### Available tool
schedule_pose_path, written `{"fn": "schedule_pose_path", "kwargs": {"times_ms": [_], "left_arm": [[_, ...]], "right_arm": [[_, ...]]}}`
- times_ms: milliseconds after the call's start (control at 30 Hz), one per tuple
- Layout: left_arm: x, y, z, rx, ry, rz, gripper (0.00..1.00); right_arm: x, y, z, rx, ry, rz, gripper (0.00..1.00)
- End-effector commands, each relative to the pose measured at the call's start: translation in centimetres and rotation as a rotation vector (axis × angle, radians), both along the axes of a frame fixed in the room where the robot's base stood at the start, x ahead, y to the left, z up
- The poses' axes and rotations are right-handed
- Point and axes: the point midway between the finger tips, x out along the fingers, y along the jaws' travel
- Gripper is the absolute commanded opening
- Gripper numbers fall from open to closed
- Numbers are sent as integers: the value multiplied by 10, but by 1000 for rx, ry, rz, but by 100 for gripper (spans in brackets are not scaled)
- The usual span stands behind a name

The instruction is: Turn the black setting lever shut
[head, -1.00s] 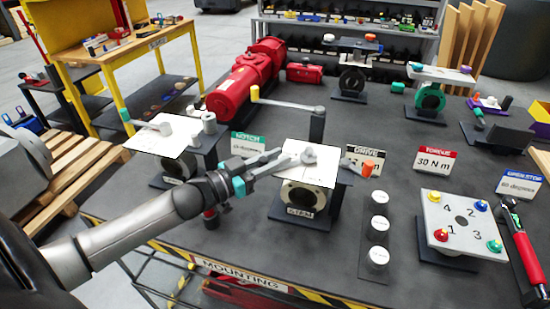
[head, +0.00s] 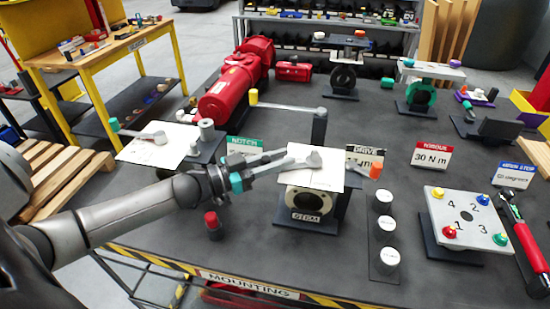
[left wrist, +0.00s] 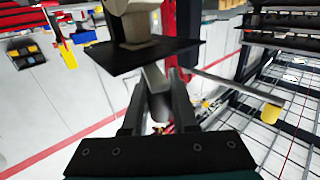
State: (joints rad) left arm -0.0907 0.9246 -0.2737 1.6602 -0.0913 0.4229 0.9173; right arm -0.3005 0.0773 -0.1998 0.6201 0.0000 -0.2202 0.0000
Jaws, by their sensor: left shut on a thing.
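The front centre valve stand (head: 308,200) has a white top plate and a grey hub (head: 314,159) with a short grey lever reaching left. My left gripper (head: 284,158) is shut on this lever at the plate's left edge. In the left wrist view the fingers (left wrist: 158,112) are closed around a grey bar (left wrist: 154,78) beside a dark plate (left wrist: 145,58). The lever's end is largely hidden between the fingers, so I cannot tell its tip colour. My right gripper is out of view.
A yellow-tipped grey lever (head: 285,107) stands behind the gripper. A teal-tipped lever (head: 140,134) is on the left stand, and a red-topped knob (head: 212,222) lies below my left wrist. An orange knob (head: 376,170) is right of the stand. White round buttons (head: 384,228) are farther right.

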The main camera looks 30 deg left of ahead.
Motion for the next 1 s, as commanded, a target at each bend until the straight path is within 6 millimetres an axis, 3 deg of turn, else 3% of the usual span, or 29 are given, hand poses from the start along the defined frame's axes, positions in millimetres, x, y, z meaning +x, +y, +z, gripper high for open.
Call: {"fn": "schedule_pose_path", "kwargs": {"times_ms": [133, 467, 1000], "left_arm": [[8, 7, -1, 1, 1, -22, 0], [25, 13, 1, 0, 0, -20, 0], [32, 13, 0, -2, -1, -25, 0]], "right_arm": [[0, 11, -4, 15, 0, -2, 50], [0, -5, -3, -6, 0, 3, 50], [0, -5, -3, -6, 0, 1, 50]]}}
